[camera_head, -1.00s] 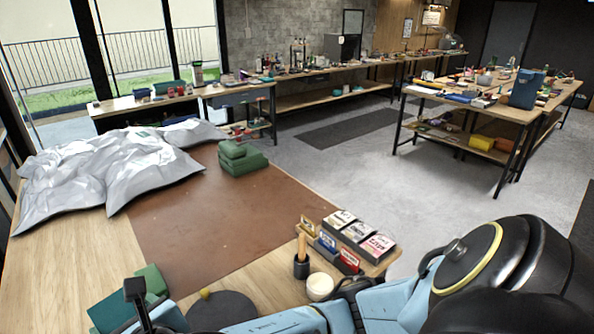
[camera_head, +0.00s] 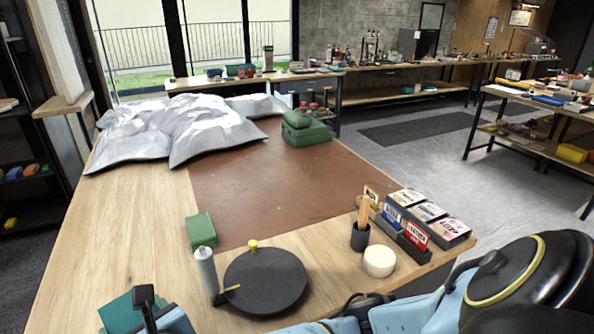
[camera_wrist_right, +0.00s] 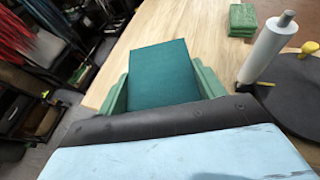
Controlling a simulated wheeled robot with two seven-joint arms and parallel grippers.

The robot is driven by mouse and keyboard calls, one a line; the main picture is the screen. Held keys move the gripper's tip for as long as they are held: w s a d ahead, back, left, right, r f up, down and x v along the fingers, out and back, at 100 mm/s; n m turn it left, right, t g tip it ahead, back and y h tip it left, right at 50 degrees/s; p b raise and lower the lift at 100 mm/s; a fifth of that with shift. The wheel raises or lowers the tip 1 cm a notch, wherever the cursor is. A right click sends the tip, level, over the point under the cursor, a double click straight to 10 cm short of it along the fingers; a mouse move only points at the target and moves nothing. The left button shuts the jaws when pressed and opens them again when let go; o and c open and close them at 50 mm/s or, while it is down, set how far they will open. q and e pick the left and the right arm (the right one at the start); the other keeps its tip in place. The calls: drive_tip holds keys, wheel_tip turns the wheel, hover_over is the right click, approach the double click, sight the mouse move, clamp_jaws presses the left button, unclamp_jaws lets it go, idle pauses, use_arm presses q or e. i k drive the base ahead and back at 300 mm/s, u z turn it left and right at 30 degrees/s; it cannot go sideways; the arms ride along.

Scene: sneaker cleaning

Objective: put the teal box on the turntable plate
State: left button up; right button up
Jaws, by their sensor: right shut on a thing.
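The teal box (camera_head: 118,313) is at the bottom left of the head view, over the table's near left part. In the right wrist view the teal box (camera_wrist_right: 162,72) sits between the green fingers of my right gripper (camera_wrist_right: 162,88), which is shut on it. I cannot tell its height above the wood. The turntable plate (camera_head: 268,284) is a round dark disc with a yellow knob, to the right of the box and apart from it. Its edge also shows in the right wrist view (camera_wrist_right: 296,98). My left gripper is not in view.
A grey-white cylinder (camera_head: 206,270) stands upright at the plate's left edge. A green block (camera_head: 201,230) lies behind it. A white jar (camera_head: 379,261), a dark brush cup (camera_head: 360,238) and a rack of small boxes (camera_head: 415,228) are right of the plate. The brown mat (camera_head: 270,185) is mostly bare.

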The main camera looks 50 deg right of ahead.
sight(265, 277)
drive_tip(key=u, duration=0.7)
drive_tip(key=k, duration=0.65)
drive_tip(key=z, duration=1.5)
drive_tip(key=i, duration=0.5)
